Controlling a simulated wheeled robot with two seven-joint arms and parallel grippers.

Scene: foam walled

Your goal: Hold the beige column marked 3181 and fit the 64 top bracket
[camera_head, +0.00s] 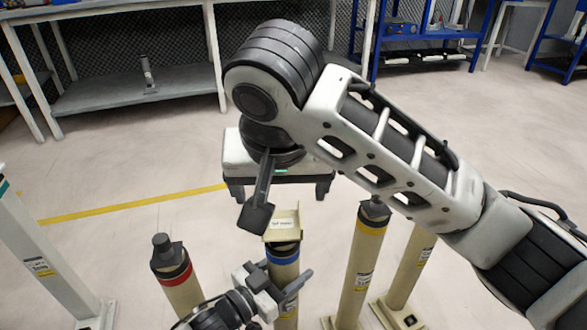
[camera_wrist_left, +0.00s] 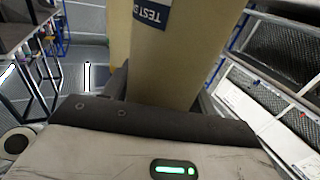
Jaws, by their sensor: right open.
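A beige column with a blue band (camera_head: 283,257) stands at bottom centre; its number is too small to read. My left gripper (camera_head: 272,286) is around it from the left. In the left wrist view the column (camera_wrist_left: 185,50) fills the space between the dark fingers (camera_wrist_left: 160,95), with part of a "TEST" label showing. A beige bracket (camera_head: 281,225) with a small pale label is at the column's top; whether it is fully seated I cannot tell. My right gripper (camera_head: 279,190) is open and empty, its fingers spread, just above and behind the bracket in the head view.
A red-banded column (camera_head: 177,275) stands to the left. A yellow-banded column (camera_head: 363,262) and another beige column (camera_head: 412,268) stand to the right. A white post (camera_head: 38,248) is at far left. A grey shelf (camera_head: 130,90) and blue racks (camera_head: 425,35) line the back.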

